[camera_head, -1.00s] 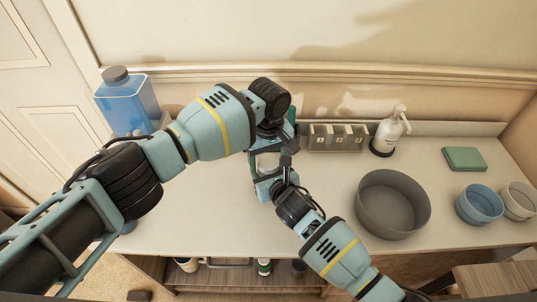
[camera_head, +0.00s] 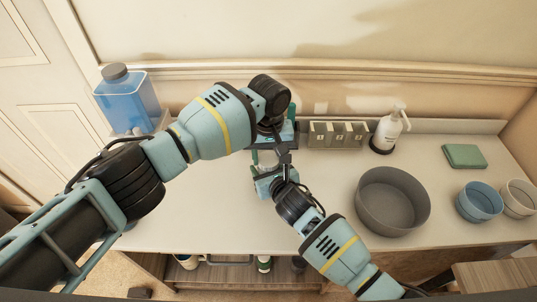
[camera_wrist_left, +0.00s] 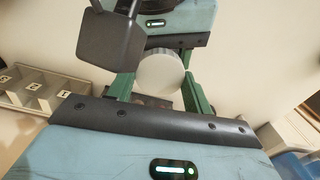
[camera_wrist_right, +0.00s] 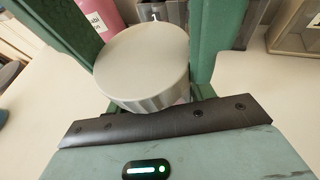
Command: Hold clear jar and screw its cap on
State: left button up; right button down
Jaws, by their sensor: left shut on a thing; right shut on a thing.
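The round pale grey cap (camera_wrist_right: 145,65) shows from above in the right wrist view, close to the palm of my right gripper. It also shows in the left wrist view (camera_wrist_left: 160,72), between green fingers. The clear jar lies under the cap and is almost wholly hidden by it and by the grippers. My left gripper (camera_head: 268,150) reaches in from behind and is shut on the cap. My right gripper (camera_head: 266,172) faces it from the front and is shut on the jar. The exact contact points are hidden.
A grey bowl (camera_head: 393,203) stands on the counter to the right. Beyond are a blue cup (camera_head: 479,203), a beige cup (camera_head: 518,199) and a green cloth (camera_head: 464,156). A pump bottle (camera_head: 387,132) and a numbered holder (camera_head: 338,134) stand behind. A blue container (camera_head: 128,102) is at the left.

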pick_arm(q)
jog(key=o, duration=1.1)
jog(key=shift+r, duration=2.25)
jog(key=shift+c, duration=0.4)
jog(key=shift+r+n, duration=1.75)
jog(key=shift+n, duration=0.05)
